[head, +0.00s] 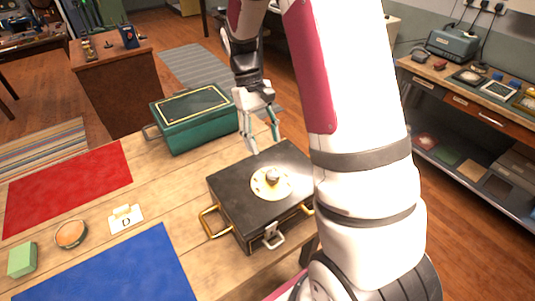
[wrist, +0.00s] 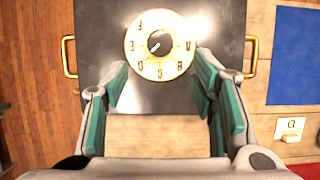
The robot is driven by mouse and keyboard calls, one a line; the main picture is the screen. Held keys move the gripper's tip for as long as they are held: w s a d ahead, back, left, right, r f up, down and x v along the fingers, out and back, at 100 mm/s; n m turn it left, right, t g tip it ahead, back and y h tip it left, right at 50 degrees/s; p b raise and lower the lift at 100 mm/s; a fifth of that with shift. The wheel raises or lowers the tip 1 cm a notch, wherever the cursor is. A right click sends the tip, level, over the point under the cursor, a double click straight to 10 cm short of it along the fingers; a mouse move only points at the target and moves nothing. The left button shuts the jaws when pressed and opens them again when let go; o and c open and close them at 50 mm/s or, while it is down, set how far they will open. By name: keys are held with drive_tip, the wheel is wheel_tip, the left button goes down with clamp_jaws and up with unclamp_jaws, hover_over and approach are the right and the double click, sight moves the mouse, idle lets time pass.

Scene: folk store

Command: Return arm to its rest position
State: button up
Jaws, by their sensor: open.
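My gripper (head: 264,142) is open and empty in the head view, with its fingers pointing down just behind the black box. The black box (head: 232,192) has a round gold-white dial (head: 271,183) on its lid, brass side handles and a front latch (head: 272,236). In the wrist view my two teal-padded fingers (wrist: 161,78) are spread apart, and the lettered dial (wrist: 160,46) shows beyond their tips. They appear apart from the dial. My arm hides the box's right part in the head view.
A green box (head: 193,118) with gold trim stands behind, left of my gripper. The wooden table holds a red mat (head: 70,185), a blue mat (head: 125,272), a card marked D (head: 126,221), a round bowl (head: 71,234) and a green block (head: 22,260). A workbench (head: 470,95) stands right.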

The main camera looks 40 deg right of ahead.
drive_tip(key=shift+v, duration=1.1)
drive_tip(key=s+a+r+t, duration=0.2)
drive_tip(key=s+a+r, duration=0.15)
drive_tip(key=r, duration=0.35)
drive_tip(key=s+a+r+t, duration=0.3)
drive_tip(key=s+r, duration=0.1)
drive_tip(key=r, duration=0.2)
drive_tip(key=s+a+r+t, duration=0.4)
drive_tip(key=s+a+t, duration=0.1)
drive_tip(key=s, duration=0.5)
